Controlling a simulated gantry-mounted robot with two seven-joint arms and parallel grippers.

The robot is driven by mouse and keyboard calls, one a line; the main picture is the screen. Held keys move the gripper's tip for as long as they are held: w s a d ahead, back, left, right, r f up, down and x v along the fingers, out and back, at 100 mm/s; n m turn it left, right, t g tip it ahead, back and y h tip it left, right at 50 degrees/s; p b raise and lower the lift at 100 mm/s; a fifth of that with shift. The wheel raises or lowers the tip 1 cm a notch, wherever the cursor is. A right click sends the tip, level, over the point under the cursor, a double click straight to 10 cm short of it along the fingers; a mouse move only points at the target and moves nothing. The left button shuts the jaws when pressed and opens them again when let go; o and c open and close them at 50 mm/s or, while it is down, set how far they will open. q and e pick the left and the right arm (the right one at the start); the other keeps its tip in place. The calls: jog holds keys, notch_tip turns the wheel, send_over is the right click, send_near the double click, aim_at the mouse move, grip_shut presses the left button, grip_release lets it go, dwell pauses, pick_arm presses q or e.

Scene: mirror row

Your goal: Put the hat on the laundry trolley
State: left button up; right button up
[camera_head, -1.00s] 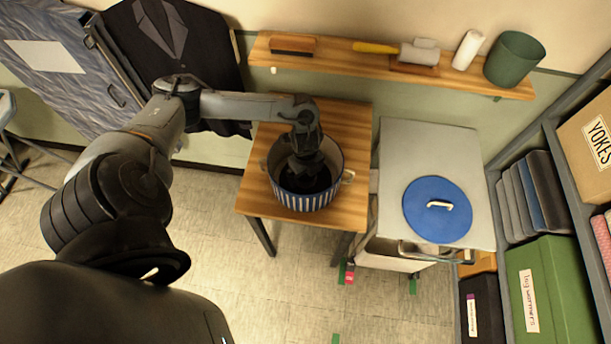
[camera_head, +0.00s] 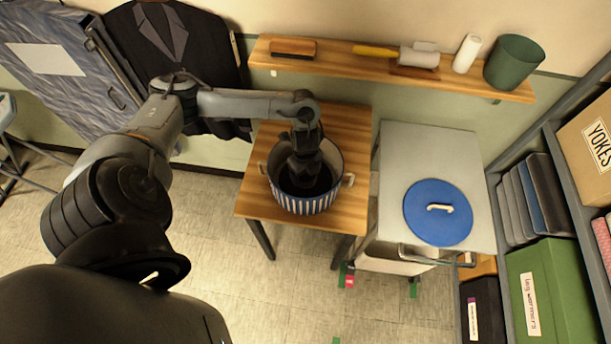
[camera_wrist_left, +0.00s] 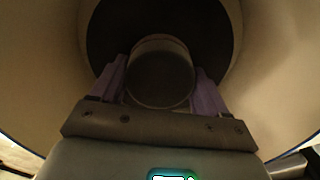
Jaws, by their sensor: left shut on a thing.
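A dark hat (camera_wrist_left: 160,75) with a round crown shows between my fingers in the left wrist view. A wide dark disc around it looks like its brim. It is inside a blue-and-white striped round container (camera_head: 305,204) with side handles, on a wooden table. My left gripper (camera_head: 304,178) reaches down into this container and is shut on the crown. In the head view, the gripper hides most of the hat. The pale grey-topped unit with a metal handle, seemingly the laundry trolley (camera_head: 425,150), stands right of the table. My right gripper is not in view.
A blue lid (camera_head: 437,215) with a pale handle lies on the grey top, leaving its back part bare. A wall shelf (camera_head: 340,68) with a brush, a mallet and a green pot runs behind. A rack with boxes (camera_head: 545,290) stands at the right.

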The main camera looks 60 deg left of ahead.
pick_arm(q)
notch_tip(320, 180, up, 7)
jog(key=shift+r, duration=0.1)
notch_tip(320, 180, up, 9)
jog(key=p, duration=0.9)
jog(key=w+d+r+m+b, duration=0.1)
jog(key=w+d+r+b, duration=0.15)
jog(key=w+d, duration=0.4)
jog(key=w+d+f+n+b, duration=0.1)
jog(key=d+f+n, duration=0.1)
jog(key=d+n, duration=0.5)
jog(key=w+d+f+n+b, duration=0.1)
jog(key=d+f+n, duration=0.1)
jog(key=d+n, duration=0.6)
jog(key=shift+w+d+n, duration=0.2)
jog(key=shift+w+n, duration=0.2)
jog(key=shift+n, duration=0.6)
